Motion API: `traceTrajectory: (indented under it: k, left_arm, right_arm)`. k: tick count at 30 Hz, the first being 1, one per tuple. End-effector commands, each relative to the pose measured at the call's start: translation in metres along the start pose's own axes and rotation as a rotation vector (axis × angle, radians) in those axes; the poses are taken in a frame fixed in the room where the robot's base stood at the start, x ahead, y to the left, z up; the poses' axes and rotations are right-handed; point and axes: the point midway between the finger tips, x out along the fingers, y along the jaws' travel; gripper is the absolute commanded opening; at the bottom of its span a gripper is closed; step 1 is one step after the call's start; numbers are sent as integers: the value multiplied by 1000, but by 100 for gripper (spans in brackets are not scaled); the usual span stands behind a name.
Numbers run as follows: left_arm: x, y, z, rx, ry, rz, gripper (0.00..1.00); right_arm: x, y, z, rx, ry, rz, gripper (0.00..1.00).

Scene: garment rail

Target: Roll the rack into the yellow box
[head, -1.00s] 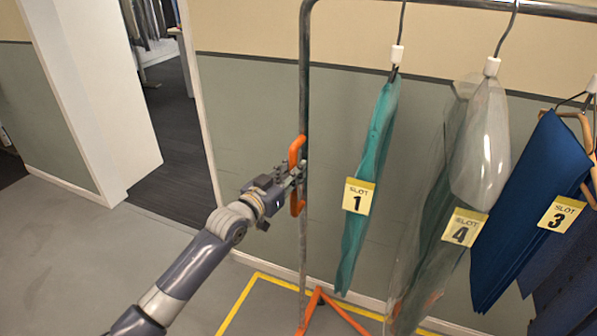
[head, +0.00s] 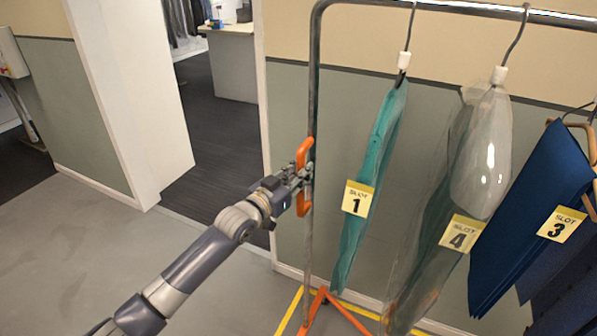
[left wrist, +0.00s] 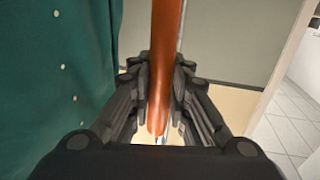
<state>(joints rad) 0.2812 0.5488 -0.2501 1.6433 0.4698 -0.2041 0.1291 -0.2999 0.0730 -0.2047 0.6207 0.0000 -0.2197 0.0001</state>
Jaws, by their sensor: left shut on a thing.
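The rack (head: 314,90) is a grey metal garment rail with an orange foot (head: 345,312). An orange handle (head: 301,155) is on its left post. My left gripper (head: 303,178) is shut on this handle, which also runs between its fingers in the left wrist view (left wrist: 165,75). The yellow box (head: 291,311) is a taped outline on the floor. Its far left corner shows just left of the foot, and the visible foot lies right of the left line. The rest of the box is hidden or out of frame. My right gripper is not in view.
A teal garment (head: 372,175), a clear-bagged garment (head: 447,235) and a blue garment (head: 530,220) hang with slot tags. The wall (head: 395,140) is close behind the rack. A doorway (head: 215,135) opens at left, and grey floor (head: 110,240) is clear there.

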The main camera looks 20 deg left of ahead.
Motion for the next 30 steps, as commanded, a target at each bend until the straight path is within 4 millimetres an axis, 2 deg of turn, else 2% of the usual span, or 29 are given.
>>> traceTrajectory:
  k: [3, 13, 14, 16, 26, 30]
  left_arm:
    - [0, 1, 1, -4, -2, 1, 0]
    - [0, 1, 2, -3, -4, 1, 0]
    - [0, 1, 2, -3, -4, 1, 24]
    - [0, 1, 2, -2, -4, 1, 38]
    - [-1, 1, 1, -2, -3, 1, 38]
    - [-8, 1, 2, -2, -4, 1, 38]
  right_arm:
    - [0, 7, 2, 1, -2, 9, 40]
    - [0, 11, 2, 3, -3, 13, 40]
    - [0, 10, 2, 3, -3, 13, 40]
    - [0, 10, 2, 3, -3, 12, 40]
    - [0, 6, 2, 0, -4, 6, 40]
    - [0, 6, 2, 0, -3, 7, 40]
